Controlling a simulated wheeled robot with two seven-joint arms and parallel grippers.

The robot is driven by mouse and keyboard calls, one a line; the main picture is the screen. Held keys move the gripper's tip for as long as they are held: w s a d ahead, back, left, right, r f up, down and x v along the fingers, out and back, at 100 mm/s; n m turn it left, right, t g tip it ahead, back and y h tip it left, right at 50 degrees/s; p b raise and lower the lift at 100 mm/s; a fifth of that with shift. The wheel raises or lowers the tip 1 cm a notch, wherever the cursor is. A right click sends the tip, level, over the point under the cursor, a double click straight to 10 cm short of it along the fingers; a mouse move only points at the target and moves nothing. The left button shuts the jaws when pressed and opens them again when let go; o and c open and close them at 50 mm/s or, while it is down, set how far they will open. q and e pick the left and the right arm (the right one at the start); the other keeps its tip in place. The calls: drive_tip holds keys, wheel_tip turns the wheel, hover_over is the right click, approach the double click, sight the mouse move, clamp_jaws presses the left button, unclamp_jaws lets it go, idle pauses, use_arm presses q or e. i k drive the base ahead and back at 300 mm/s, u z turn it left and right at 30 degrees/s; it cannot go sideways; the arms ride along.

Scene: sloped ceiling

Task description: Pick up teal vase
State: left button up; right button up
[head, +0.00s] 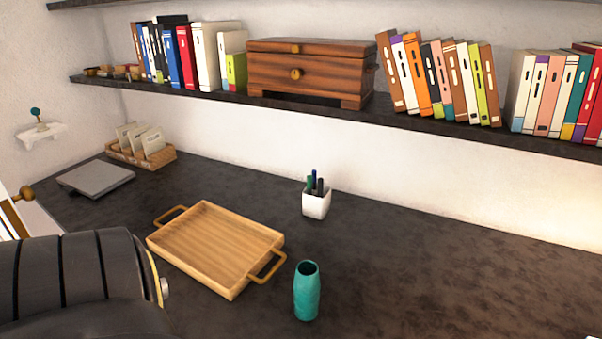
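The teal vase (307,293) stands upright on the dark desk top near the bottom middle of the head view. Its open mouth faces up and nothing touches it. Neither of my grippers shows in the head view. A dark, rounded, banded part fills the lower left corner, and the desk behind it is hidden.
A wooden tray (215,246) with two handles lies just left of the vase. A white pen cup (316,204) stands behind it. A grey flat box (96,178) and a basket (166,156) sit back left. A shelf (420,123) with books overhangs the desk.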

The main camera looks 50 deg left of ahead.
sight(307, 283)
drive_tip(key=u, duration=1.65)
